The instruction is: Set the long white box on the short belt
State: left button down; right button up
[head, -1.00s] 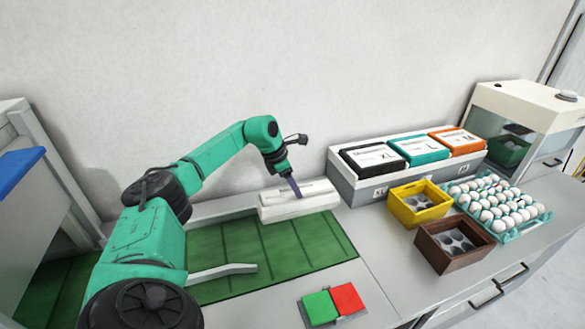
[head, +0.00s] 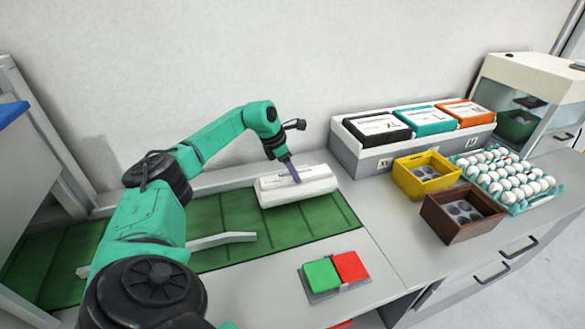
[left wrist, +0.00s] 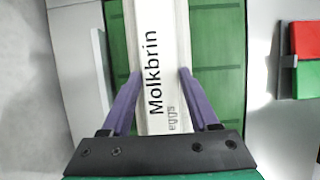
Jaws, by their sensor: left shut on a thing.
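The long white box (head: 300,188) is a closed white carton; the left wrist view shows its black lettering "Molkbrin eggs" (left wrist: 155,75). My left gripper (head: 293,175) points down and is shut across the box, with one purple finger on each side in the left wrist view (left wrist: 160,88). The green belt (head: 215,220) lies under the box, which is at the belt's far right end. I cannot tell whether the box touches the belt or hangs just above it. My right gripper is not in view.
A grey rack (head: 365,160) with black, teal and orange boxes stands right of the belt. Yellow (head: 425,177) and brown (head: 460,220) crates and an egg tray (head: 525,205) stand further right. A green-and-red button pad (head: 335,275) and a grey guide bar (head: 220,240) are nearer.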

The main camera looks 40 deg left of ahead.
pick_arm(q)
jog(key=shift+w+a+f+b, duration=0.1)
jog(key=shift+f+b, duration=0.2)
jog(key=shift+f, duration=0.55)
jog(key=shift+f, duration=0.35)
jog(key=shift+c, duration=0.3)
grip_release()
jog(key=shift+f, duration=0.1)
